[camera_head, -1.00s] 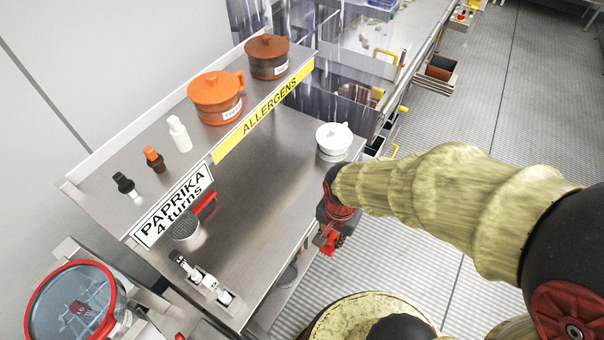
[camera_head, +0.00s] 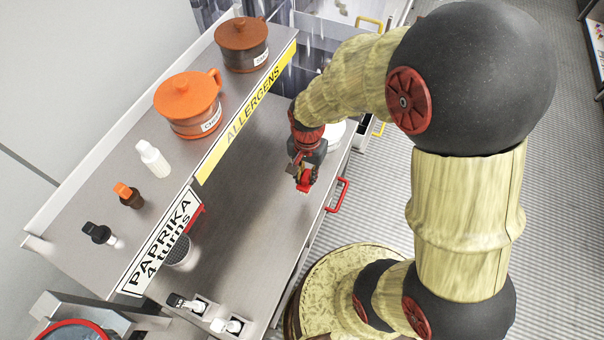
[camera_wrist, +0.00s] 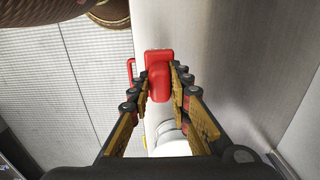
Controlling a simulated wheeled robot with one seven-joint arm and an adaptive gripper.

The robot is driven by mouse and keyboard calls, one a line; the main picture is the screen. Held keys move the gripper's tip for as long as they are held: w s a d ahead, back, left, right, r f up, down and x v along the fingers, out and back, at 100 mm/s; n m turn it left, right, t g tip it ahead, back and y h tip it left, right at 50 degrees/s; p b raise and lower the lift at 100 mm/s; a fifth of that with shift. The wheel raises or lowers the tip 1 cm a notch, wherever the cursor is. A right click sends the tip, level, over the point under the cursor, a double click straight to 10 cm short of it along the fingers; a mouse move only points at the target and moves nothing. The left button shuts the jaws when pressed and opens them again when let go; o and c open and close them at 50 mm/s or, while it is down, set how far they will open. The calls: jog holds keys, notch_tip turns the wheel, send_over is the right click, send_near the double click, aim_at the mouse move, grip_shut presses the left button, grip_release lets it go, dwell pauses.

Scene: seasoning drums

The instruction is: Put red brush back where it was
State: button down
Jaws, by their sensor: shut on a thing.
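My gripper (camera_head: 303,184) hangs over the front part of the steel counter (camera_head: 254,180), near its right edge. In the wrist view, the fingers of my gripper (camera_wrist: 161,92) are closed around a red piece (camera_wrist: 158,78), which I take to be the red brush. Its bristles cannot be made out. In the head view, red shows at the fingertips, but brush and gripper parts are hard to tell apart. A white rounded thing (camera_wrist: 170,140) lies beyond and between the fingers, partly hidden.
A white pot (camera_head: 335,132) stands behind my wrist, mostly hidden. Orange (camera_head: 190,108) and brown (camera_head: 243,48) pots and small bottles stand on the raised shelf. A red-handled strainer (camera_head: 179,252) sits below the PAPRIKA sign (camera_head: 160,243). A red handle (camera_head: 337,196) sticks out from the counter's right side.

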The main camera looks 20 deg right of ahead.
jog(key=shift+w+d+f+b, duration=0.2)
jog(key=shift+w+f, duration=0.75)
jog(key=shift+f, duration=0.6)
jog(key=shift+w+d+f+b, duration=0.15)
jog(key=shift+w+f+b, duration=0.1)
jog(key=shift+w+f, duration=1)
jog(key=shift+w+d+f+b, duration=0.2)
jog(key=shift+w+f, duration=0.45)
jog(key=shift+f, duration=1.2)
jog(key=shift+f, duration=0.15)
jog(key=c, duration=1.7)
grip_release()
jog(key=shift+o, duration=0.2)
